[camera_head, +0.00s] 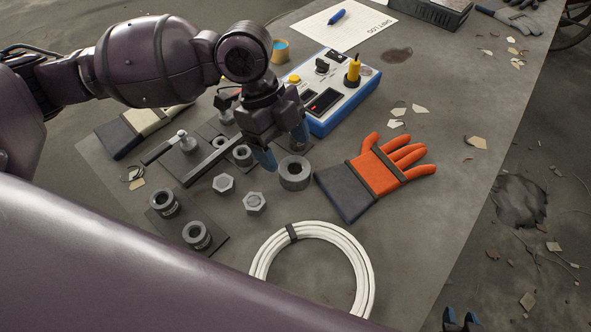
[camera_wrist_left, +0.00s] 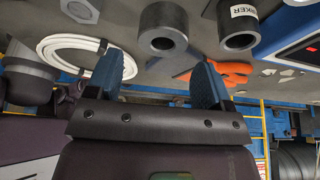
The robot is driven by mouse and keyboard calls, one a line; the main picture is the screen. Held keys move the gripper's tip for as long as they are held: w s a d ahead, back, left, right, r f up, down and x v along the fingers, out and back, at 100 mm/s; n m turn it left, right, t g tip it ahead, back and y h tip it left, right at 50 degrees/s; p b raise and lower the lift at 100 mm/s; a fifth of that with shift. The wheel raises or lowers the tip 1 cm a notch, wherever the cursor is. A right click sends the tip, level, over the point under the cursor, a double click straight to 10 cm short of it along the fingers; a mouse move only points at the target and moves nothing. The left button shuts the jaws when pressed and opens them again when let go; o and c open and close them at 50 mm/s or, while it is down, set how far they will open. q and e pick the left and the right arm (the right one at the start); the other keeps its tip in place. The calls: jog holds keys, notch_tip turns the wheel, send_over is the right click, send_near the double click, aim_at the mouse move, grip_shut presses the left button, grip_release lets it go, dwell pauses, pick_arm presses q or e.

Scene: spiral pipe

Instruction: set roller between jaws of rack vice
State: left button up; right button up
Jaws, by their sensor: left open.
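My left gripper (camera_head: 282,148) is open above the table, its blue fingertips apart and empty. A thick grey ring (camera_head: 295,173), possibly the roller, stands on the table close to the fingertips. The wrist view shows the open fingers (camera_wrist_left: 155,80), a hollow grey cylinder (camera_wrist_left: 163,28) and another with a label ending in "KER" (camera_wrist_left: 238,22). Left of the gripper, a dark plate assembly with a long bar (camera_head: 207,160) and a lever handle looks like the rack vice; my arm hides part, and its jaws are unclear. My right gripper (camera_head: 461,321) barely shows at the bottom edge.
Two hex nuts (camera_head: 254,203) and two dark ringed fittings (camera_head: 197,235) lie in front. A white coiled hose (camera_head: 312,232), an orange glove (camera_head: 385,165) and a blue control box (camera_head: 345,103) are nearby. The table's right side is mostly clear.

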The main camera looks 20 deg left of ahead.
aim_at(293, 165)
pick_arm(q)
jog(key=b+x, duration=0.1)
jog(key=x, duration=0.3)
jog(key=shift+w+d+f, duration=0.1)
jog(key=shift+w+f, duration=0.05)
jog(key=shift+f, duration=0.05)
jog(key=shift+d+f, duration=0.1)
jog(key=shift+f, duration=0.25)
jog(key=shift+c, duration=0.7)
jog(key=c, duration=0.7)
jog(key=shift+c, duration=0.3)
jog(key=shift+r, duration=0.15)
